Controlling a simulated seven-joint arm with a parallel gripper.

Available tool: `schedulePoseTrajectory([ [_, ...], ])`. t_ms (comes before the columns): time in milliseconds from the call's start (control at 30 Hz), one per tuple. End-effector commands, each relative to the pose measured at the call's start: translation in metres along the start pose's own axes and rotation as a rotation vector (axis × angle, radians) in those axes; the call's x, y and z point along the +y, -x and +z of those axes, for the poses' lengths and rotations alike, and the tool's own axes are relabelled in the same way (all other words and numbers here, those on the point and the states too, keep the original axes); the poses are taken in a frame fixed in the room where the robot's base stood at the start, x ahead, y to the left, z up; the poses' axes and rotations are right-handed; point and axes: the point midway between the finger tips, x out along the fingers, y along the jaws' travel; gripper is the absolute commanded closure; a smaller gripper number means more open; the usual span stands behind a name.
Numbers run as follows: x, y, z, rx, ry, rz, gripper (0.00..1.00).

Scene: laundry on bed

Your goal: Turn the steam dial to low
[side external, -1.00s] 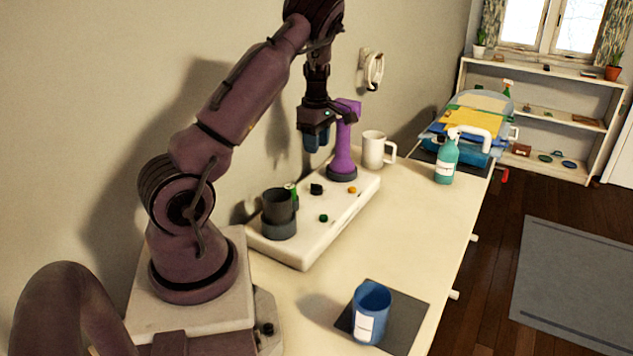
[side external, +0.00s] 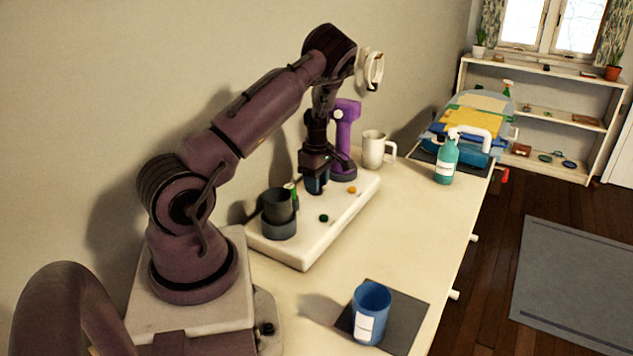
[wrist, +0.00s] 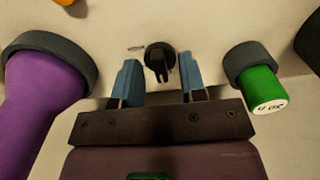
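The black dial (wrist: 160,62) sits on the white base board (side external: 291,258), with a raised pointer bar running toward the bottom of the wrist view. A faint marking lies just left of it. My gripper (wrist: 160,72) is open, its two blue fingers on either side of the dial with a gap showing on each side. In the side view my gripper (side external: 316,186) is low over the board and hides the dial. Contact cannot be told.
A purple handheld device (side external: 345,138) stands in a dark holder close behind my gripper. A dark cup (side external: 278,206), white mug (side external: 373,150), spray bottle (side external: 446,160) and blue cup (side external: 371,312) are around. The front counter is mostly clear.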

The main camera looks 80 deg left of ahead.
Motion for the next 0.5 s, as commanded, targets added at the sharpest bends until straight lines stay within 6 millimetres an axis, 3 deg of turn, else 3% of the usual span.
schedulePoseTrajectory([
  [33,0.0000,0.0002,0.0000,0.000,0.000,0.000,0.71],
  [167,0.0000,0.0003,-0.0001,0.000,0.000,0.000,1.00],
  [500,0.0001,0.0006,-0.0001,0.000,-0.023,0.000,1.00],
])
